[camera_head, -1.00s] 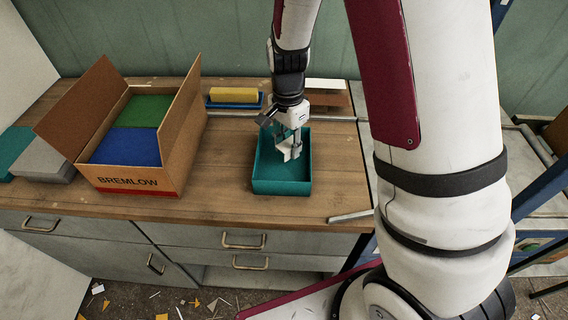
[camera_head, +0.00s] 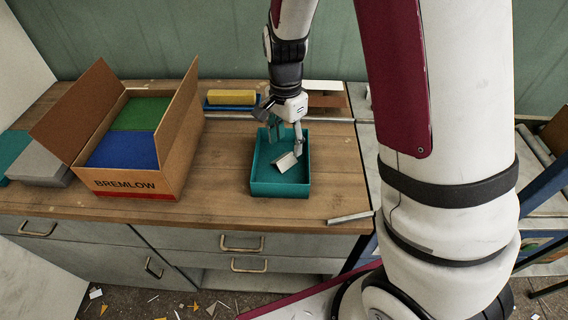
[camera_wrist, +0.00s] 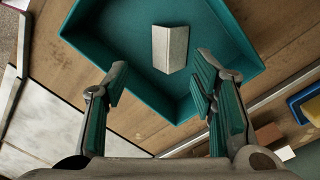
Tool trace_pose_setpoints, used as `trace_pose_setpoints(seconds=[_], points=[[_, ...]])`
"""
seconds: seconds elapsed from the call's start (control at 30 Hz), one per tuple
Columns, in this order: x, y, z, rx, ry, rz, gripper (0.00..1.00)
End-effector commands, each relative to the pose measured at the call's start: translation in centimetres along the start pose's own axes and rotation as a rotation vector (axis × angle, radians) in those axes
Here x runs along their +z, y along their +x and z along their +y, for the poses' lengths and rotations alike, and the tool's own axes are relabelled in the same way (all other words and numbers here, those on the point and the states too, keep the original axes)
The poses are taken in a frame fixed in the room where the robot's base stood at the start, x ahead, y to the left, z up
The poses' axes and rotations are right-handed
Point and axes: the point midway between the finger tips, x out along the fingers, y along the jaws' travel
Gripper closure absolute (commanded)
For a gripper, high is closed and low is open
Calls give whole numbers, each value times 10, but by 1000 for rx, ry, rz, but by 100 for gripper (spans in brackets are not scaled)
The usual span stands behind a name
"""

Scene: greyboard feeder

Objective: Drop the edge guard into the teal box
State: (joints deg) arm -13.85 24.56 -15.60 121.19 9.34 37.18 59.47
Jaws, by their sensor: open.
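The edge guard (camera_head: 285,161) is a small pale grey angled piece. It is inside the teal box (camera_head: 280,189), tilted relative to the box walls; I cannot tell whether it lies flat on the floor. In the wrist view the edge guard (camera_wrist: 170,48) is clear of both fingers, over the floor of the teal box (camera_wrist: 112,35). My gripper (camera_head: 287,143) is over the box, pointing down. In the wrist view my gripper (camera_wrist: 162,75) is open, its teal-padded fingers apart with nothing between them.
A cardboard box (camera_head: 170,164) with green and blue blocks stands left on the wooden counter (camera_head: 225,165). Behind are a yellow block (camera_head: 231,97) on a blue tray and a brown piece (camera_head: 327,100). A grey strip (camera_head: 350,217) lies at the front right edge.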

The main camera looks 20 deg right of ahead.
Motion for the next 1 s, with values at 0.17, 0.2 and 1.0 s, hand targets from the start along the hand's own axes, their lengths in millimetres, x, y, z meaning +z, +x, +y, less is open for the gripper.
trace_pose_setpoints(seconds=[0.17, 0.2, 1.0], points=[[0, -39, -1, -6, -2, 1, 48], [0, -47, -1, -6, -2, 2, 48], [0, -93, 0, 0, 0, 0, 48]])
